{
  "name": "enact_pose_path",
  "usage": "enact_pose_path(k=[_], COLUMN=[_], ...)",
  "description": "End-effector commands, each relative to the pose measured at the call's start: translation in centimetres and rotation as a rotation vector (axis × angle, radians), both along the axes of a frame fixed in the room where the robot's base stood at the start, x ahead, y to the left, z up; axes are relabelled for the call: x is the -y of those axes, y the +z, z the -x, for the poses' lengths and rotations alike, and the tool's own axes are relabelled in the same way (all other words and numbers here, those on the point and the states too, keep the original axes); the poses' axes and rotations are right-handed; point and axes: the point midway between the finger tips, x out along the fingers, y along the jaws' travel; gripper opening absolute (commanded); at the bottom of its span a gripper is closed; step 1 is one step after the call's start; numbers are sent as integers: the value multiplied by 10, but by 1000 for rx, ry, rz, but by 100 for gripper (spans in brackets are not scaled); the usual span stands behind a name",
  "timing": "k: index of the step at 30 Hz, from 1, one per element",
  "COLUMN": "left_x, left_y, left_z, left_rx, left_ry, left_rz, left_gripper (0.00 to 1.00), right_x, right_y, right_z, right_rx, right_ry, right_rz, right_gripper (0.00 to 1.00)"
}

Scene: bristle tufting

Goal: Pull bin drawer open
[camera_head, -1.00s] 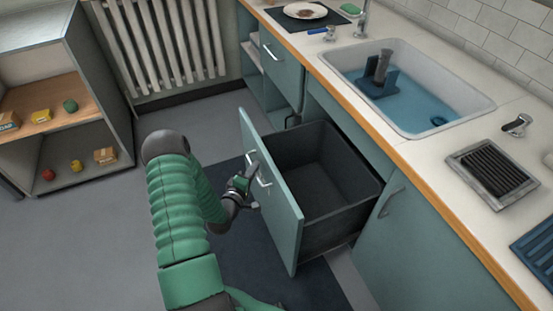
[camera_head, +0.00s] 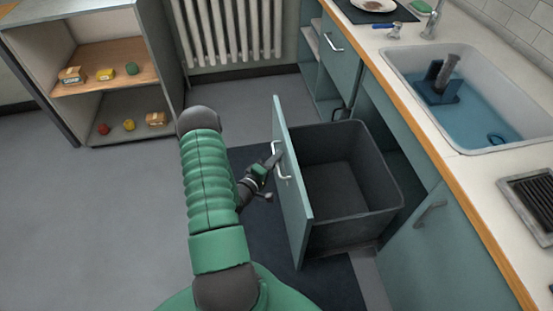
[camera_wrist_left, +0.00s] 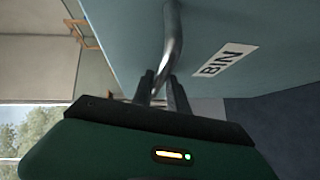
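The bin drawer stands pulled out from under the counter, its teal front (camera_head: 297,215) well away from the cabinet. Its dark grey bin (camera_head: 345,230) is empty as far as I see. A metal bar handle (camera_head: 276,150) is on the front, and it also shows in the wrist view (camera_wrist_left: 172,40). A white "BIN" label (camera_wrist_left: 224,59) sits beside it there. My left gripper (camera_head: 273,165) is at this handle. In the wrist view its two fingers (camera_wrist_left: 161,85) lie on either side of the bar, close against it. My right gripper is not in view.
A teal cabinet door (camera_head: 440,245) with a handle stands right of the drawer. The counter holds a sink (camera_head: 470,110) with blue water. An open shelf (camera_head: 110,95) with small items is at the left, beside a radiator (camera_head: 235,35). Floor at the left is clear.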

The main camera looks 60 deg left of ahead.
Motion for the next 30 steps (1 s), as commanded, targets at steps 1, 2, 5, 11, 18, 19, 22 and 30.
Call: enact_pose_path(k=[1,2,5,11,18,19,22,30], left_x=[0,0,0,11,37,41,51,64], left_y=[1,1,2,8,17,18,21,23], left_z=[0,0,0,24,89,97,121,152], left_rx=[2,2,4,1,-1,-2,-1,0], left_ry=[0,0,-1,0,4,4,4,0], left_rz=[-1,-1,-1,2,4,5,4,1], left_gripper=[19,19,19,19,19,19,19,19], right_x=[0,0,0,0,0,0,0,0], right_y=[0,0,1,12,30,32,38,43], right_z=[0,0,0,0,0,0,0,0], right_rx=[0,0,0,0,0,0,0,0], right_ry=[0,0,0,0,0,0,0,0], right_rz=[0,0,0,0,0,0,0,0], right_gripper=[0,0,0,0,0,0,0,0])
